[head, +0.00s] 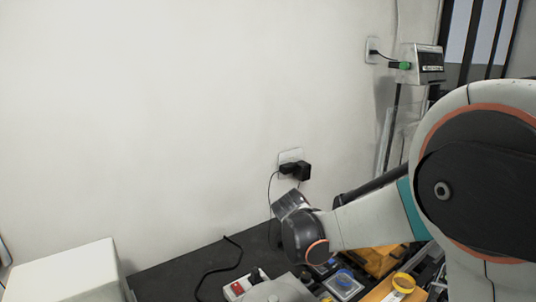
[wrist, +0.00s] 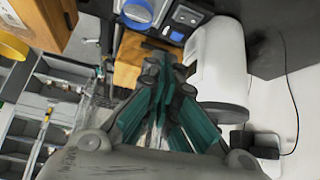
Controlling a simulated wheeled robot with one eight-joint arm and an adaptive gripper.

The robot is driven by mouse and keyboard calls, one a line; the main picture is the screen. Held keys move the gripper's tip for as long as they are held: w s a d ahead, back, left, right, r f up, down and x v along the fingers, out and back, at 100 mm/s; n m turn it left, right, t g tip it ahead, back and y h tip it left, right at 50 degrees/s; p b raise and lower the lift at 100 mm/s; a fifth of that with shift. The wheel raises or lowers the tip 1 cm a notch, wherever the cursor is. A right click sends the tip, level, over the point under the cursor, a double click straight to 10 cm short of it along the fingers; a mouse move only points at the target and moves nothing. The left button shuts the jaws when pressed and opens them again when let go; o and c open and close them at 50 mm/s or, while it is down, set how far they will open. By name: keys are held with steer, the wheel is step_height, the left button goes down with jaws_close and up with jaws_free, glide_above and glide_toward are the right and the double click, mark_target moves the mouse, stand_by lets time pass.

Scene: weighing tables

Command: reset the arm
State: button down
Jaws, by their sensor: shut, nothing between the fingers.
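My gripper (wrist: 160,66) shows in the wrist view with its dark linkages and teal finger pads. Its fingers come together at the tips and hold nothing. It points over a table with equipment. In the head view my arm fills the right side and bends down toward the bottom middle. I cannot make out the fingers there.
A dark table (head: 185,272) runs along the white wall, with a white box (head: 68,272) at left. A black cable (head: 218,270) lies on the table. A scale display (head: 428,65) stands at upper right.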

steer(key=s+d+r+n+y, duration=0.1)
steer(key=s+r+n+y, duration=0.1)
steer(key=s+r, duration=0.4)
steer(key=s+d+r+n+y, duration=0.1)
steer(key=s+d+r+n, duration=0.15)
steer(key=s, duration=0.65)
steer(key=s+a+n+t+y, duration=0.2)
steer(key=s+n, duration=0.3)
steer(key=s, duration=0.8)
steer(key=shift+s+y, duration=0.3)
steer(key=shift+s, duration=0.05)
steer(key=shift+a, duration=0.1)
